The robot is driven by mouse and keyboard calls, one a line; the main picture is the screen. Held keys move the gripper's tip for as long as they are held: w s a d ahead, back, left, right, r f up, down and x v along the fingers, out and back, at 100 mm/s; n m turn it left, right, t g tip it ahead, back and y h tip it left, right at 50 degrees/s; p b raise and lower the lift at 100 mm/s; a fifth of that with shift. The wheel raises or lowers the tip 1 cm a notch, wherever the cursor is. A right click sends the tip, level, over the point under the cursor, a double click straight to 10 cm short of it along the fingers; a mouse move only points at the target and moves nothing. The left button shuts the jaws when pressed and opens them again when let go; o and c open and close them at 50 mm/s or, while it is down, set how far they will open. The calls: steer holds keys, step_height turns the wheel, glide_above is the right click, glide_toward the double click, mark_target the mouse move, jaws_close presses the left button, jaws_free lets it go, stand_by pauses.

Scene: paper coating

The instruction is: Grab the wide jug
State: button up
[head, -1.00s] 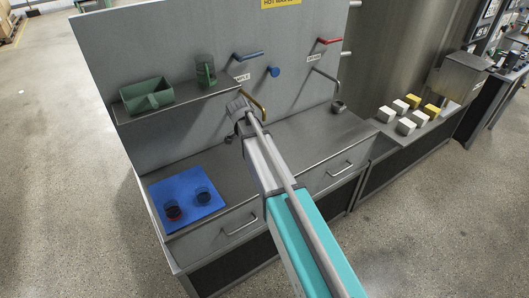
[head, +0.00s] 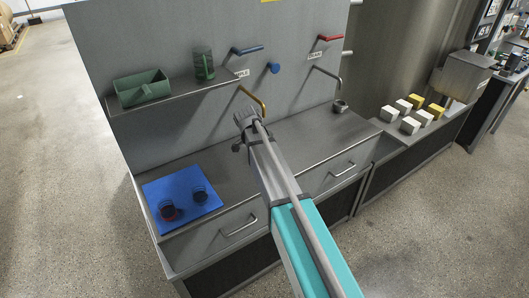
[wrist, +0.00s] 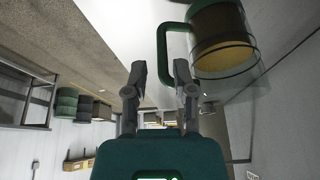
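My gripper (head: 244,117) is in front of the back panel, lower than the shelf and right of both, touching neither. In the wrist view my gripper (wrist: 160,72) is open, its two fingers apart and nothing held. A round, clear-walled jug (wrist: 222,35) with a green handle is at the upper right there; its handle overlaps the gap between the fingertips.
A blue mat (head: 181,202) with two dark cups lies at the counter's left. A brass tap (head: 252,100) is just behind my gripper. Blue and red tap levers (head: 331,37) stick out of the panel. White and yellow blocks stand at the right. The middle counter is clear.

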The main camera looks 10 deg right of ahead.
stand_by(0.4)
steer(key=shift+b+x, duration=2.35)
steer(key=shift+x, duration=0.3)
steer(key=shift+w+d+r, duration=0.1)
steer(key=shift+w, duration=0.1)
jaws_close()
